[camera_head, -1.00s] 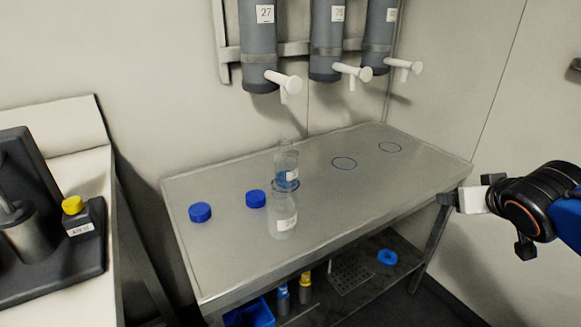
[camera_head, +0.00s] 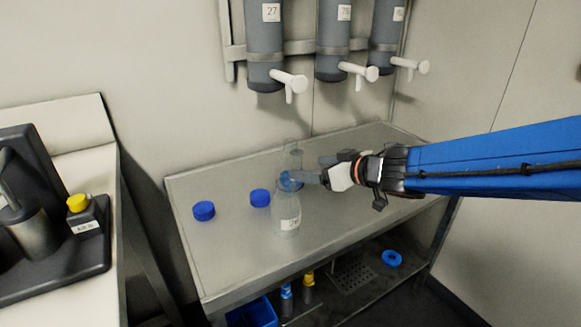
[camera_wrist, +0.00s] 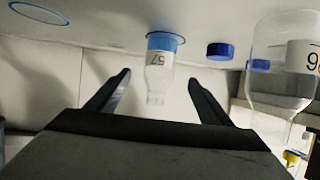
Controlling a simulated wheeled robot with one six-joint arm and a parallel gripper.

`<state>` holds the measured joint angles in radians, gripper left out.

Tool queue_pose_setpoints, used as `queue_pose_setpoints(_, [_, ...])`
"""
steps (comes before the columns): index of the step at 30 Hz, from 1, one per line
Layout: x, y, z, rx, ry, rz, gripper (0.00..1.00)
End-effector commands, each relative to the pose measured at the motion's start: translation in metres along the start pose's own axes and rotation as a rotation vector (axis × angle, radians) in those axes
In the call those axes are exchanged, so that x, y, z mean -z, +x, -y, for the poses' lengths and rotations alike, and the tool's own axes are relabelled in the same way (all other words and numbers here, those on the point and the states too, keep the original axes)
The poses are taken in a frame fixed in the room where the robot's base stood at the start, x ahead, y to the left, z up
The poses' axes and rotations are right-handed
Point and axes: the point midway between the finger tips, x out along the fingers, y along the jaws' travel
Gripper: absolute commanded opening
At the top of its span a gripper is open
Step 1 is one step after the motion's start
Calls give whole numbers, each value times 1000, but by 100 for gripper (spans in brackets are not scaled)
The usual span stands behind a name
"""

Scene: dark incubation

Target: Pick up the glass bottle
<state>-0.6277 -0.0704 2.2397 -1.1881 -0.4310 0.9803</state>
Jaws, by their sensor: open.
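Two clear glass bottles stand on the metal table. The front bottle (camera_head: 287,212) has a white label and looks nearly empty. A larger clear bottle (camera_wrist: 268,88) is close at the right. My gripper (camera_head: 303,178) is open and empty, at the bottles' right side; contact cannot be told.
Two blue caps (camera_head: 204,211) (camera_head: 260,198) lie on the table (camera_head: 235,250) left of the bottles. Three grey dispensers with white taps (camera_head: 290,82) hang on the wall above. A lower shelf holds small bottles (camera_head: 308,285) and a rack (camera_head: 352,275). A bench with equipment (camera_head: 45,215) stands left.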

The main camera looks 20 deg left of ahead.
Motion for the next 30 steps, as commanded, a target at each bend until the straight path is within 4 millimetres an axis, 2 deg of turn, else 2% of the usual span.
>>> queue_pose_setpoints(12, [0, 64, 0, 0, 0, 1, 74])
queue_pose_setpoints(16, [0, 78, 0, -1, 0, 1, 74])
queue_pose_setpoints(25, [0, 90, 0, -1, 0, 0, 74])
queue_pose_setpoints(30, [1, 110, 0, -1, 1, 1, 74])
